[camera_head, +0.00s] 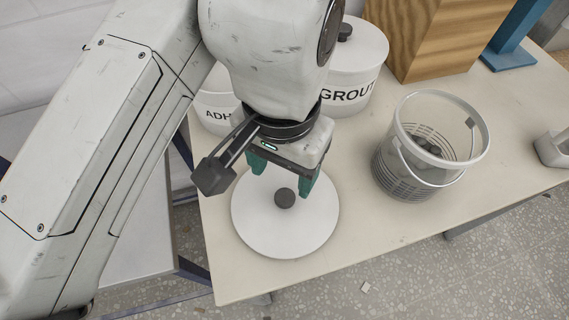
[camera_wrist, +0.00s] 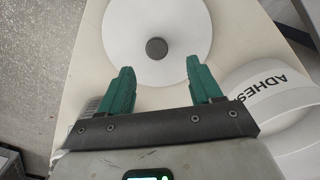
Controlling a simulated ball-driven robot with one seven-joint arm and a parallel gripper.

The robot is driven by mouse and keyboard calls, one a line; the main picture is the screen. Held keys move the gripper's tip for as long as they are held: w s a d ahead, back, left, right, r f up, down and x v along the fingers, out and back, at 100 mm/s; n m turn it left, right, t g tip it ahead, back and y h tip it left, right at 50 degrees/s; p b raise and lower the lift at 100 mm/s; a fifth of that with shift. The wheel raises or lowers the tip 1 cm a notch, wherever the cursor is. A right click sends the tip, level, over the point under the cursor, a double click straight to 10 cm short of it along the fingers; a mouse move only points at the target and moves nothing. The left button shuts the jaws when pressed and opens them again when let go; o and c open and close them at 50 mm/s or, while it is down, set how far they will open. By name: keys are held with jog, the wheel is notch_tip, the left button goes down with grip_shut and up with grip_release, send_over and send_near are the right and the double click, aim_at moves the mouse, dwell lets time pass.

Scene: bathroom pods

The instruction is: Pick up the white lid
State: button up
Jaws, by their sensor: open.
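The white lid (camera_head: 262,228) is a flat round disc with a dark round knob (camera_head: 285,198) at its centre. It lies on the table near the front left corner. My gripper (camera_head: 281,180) is above the lid's far part, with its two green fingers apart and nothing between them. In the wrist view the lid (camera_wrist: 190,30) is at the top, with the knob (camera_wrist: 157,48) ahead of and between the open fingers (camera_wrist: 158,85). The fingers appear apart from the knob; their exact height above the lid is hard to tell.
A GROUT tub (camera_head: 358,62) and a partly hidden ADHESIVE tub (camera_wrist: 285,115) stand behind the lid. A clear bucket (camera_head: 405,185) with dark contents stands to the right. A wooden block (camera_head: 425,40) is at the back. The table (camera_head: 350,220) is bare between lid and bucket.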

aim_at(285, 196)
jog(key=shift+s+d+f+b, duration=0.1)
jog(key=shift+f+b, duration=0.1)
jog(key=shift+f, duration=1.45)
jog(key=shift+s+f+b, duration=0.1)
jog(key=shift+f+b, duration=0.1)
jog(key=shift+f, duration=1.45)
jog(key=shift+c, duration=0.5)
jog(key=c, duration=1)
